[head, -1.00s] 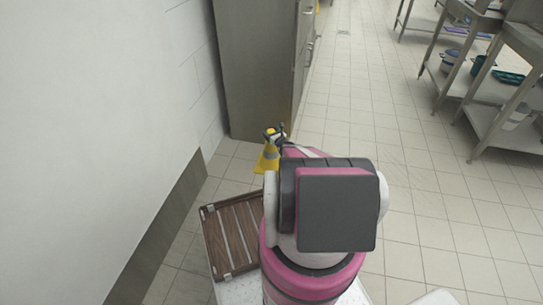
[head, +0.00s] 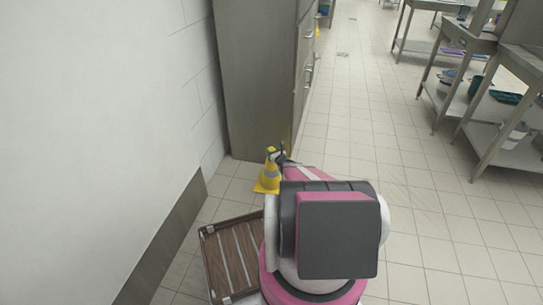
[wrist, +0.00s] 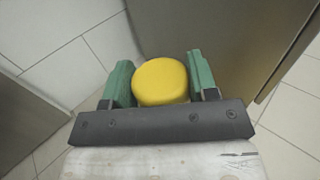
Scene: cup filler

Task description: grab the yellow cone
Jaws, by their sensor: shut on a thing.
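The yellow cone (head: 268,181) with a grey band is in the head view, in front of the steel cabinet and left of my arm. In the wrist view its round yellow top (wrist: 161,82) sits between the two green fingers of my gripper (wrist: 160,84). My gripper is shut on the cone's top; it also shows small in the head view (head: 279,153). The cone looks upright. Its lower part is hidden in the wrist view, and I cannot tell whether its base touches the floor.
A tall steel cabinet (head: 256,75) stands behind the cone, and a white wall (head: 90,120) runs along the left. A brown slatted wooden piece (head: 232,262) is at the lower left. Steel shelves (head: 500,140) with pots stand at the right. Tiled floor (head: 370,130) is clear in the middle.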

